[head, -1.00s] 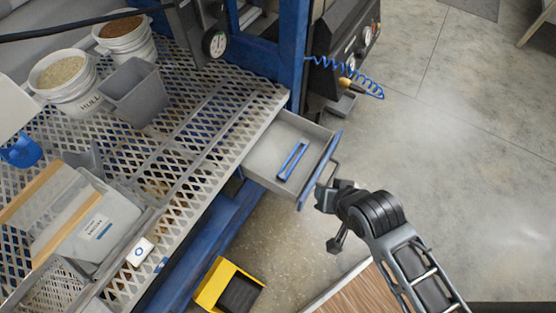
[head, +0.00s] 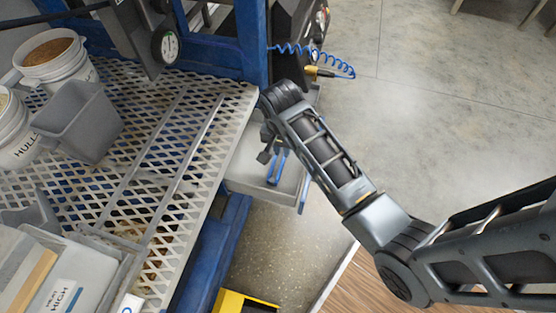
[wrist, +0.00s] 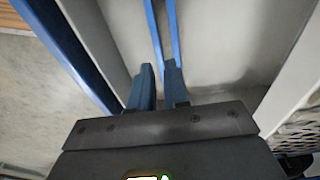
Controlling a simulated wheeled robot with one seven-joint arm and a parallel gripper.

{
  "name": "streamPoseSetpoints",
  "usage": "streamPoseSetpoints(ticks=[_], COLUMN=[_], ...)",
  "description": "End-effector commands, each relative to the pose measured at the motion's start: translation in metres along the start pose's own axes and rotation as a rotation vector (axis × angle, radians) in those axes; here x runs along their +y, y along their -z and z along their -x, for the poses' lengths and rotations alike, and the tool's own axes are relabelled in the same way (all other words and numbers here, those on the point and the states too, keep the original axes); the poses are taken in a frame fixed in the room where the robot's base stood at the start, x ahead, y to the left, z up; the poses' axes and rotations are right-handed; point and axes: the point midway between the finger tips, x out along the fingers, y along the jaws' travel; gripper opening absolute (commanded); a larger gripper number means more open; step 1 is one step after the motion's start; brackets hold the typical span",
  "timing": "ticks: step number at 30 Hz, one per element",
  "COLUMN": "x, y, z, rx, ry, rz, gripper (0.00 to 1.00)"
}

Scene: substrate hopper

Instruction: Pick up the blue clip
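The blue clip (head: 276,168) lies on the floor of the open grey drawer (head: 250,180) below the mesh bench. In the wrist view its two long blue legs (wrist: 172,30) run from the top edge down to my fingertips. My gripper (head: 266,150) is inside the drawer opening, over the clip, pointing down. In the wrist view my gripper (wrist: 159,68) has its two blue-grey fingers apart with a narrow gap between them. The clip's near end is hidden by the fingers, and I cannot tell whether they touch it.
The mesh bench (head: 165,130) stands left of the drawer. A grey scoop bin (head: 80,125) and white buckets (head: 58,62) stand on it. A coiled blue hose (head: 318,58) hangs behind the drawer. A yellow bin (head: 240,302) is on the floor. Open floor lies right.

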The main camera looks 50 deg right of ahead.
Motion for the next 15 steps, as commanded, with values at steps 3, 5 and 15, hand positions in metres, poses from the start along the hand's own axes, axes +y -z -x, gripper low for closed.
streamPoseSetpoints(ticks=[3,5,15], x=[0.0,0.001,0.002], y=[0.0,0.001,0.001], z=[-0.01,-0.017,-0.054], rx=[0.001,0.001,0.001], ry=[0.001,0.001,0.003], rz=[-0.001,-0.001,0.001], gripper=[0.16,0.16,0.16])
